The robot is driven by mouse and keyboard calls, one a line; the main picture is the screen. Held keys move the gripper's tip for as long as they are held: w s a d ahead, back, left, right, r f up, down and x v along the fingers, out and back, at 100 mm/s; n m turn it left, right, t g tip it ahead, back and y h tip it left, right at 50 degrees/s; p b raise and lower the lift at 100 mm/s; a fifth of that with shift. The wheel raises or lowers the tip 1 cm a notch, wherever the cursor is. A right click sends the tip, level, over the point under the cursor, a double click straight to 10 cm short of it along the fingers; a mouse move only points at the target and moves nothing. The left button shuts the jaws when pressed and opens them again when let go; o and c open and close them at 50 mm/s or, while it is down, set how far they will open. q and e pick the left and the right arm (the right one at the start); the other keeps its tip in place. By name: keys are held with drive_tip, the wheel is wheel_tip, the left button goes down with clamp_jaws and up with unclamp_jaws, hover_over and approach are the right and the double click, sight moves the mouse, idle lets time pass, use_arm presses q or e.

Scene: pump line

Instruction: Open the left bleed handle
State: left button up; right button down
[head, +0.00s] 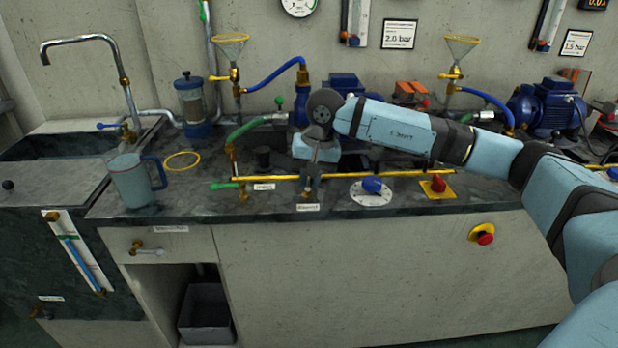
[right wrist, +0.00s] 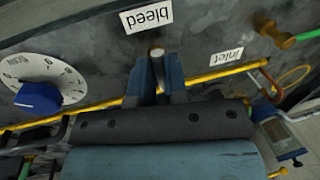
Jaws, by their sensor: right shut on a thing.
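In the head view my right gripper (head: 309,184) points down at the front of the worktop, just behind the bleed label (head: 308,207). The fingers hide most of the handle, so its turn angle is hard to tell. My left gripper is not in view.
A yellow pipe (head: 400,174) runs along the worktop beside the gripper. A green inlet handle (head: 226,186) is to the left. A blue dial knob (head: 372,185) and a red knob (head: 438,184) are to the right. A jug (head: 130,182) stands farther left.

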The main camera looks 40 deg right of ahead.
drive_tip(key=c, duration=1.1)
unclamp_jaws()
drive_tip(key=shift+c, duration=0.2)
drive_tip(key=shift+r, duration=0.1)
